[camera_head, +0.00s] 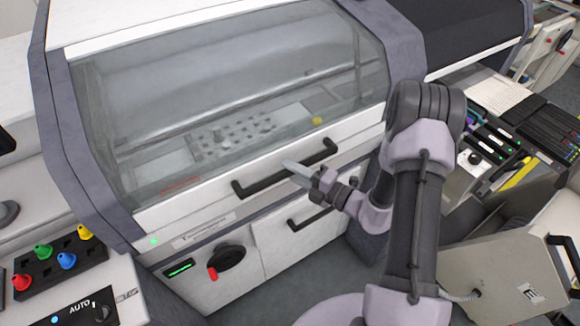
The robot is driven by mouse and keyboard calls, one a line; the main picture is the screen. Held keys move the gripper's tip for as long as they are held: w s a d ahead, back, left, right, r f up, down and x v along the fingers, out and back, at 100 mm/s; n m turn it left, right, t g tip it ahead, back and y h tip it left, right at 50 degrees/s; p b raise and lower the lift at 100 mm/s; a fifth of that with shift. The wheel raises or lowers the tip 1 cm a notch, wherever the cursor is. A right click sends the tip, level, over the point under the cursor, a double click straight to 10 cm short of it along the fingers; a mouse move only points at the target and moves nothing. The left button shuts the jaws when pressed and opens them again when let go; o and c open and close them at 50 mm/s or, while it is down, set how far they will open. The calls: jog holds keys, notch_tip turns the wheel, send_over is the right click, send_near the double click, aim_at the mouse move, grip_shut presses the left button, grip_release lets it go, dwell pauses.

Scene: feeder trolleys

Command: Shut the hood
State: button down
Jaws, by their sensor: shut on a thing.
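The hood (235,85) is a clear curved window in a grey and white frame on the machine, in the middle left of the head view. Its white lower edge carries a long black bar handle (255,183). My gripper (298,170) reaches in from the right and is shut on the middle of this handle; its fingers hide part of the bar. The hood's lower edge lies close above the machine's front panel. I cannot tell whether a small gap is left there.
Coloured knobs on a control box (62,262) stand at the lower left. A grey-beige box (508,268) and several dark feeders (545,125) are on the right.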

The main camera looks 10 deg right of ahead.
jog(key=s+d+r+p, duration=0.1)
jog(key=s+r+p, duration=0.2)
jog(key=r+p, duration=0.2)
jog(key=shift+r, duration=0.65)
jog(key=c, duration=1.2)
grip_release()
jog(key=shift+s+d+h, duration=0.1)
jog(key=shift+s+h, duration=0.05)
jog(key=shift+h, duration=0.15)
jog(key=p+v, duration=0.1)
jog(key=v, duration=1.6)
jog(key=shift+p, duration=0.35)
jog(key=shift+d, duration=0.1)
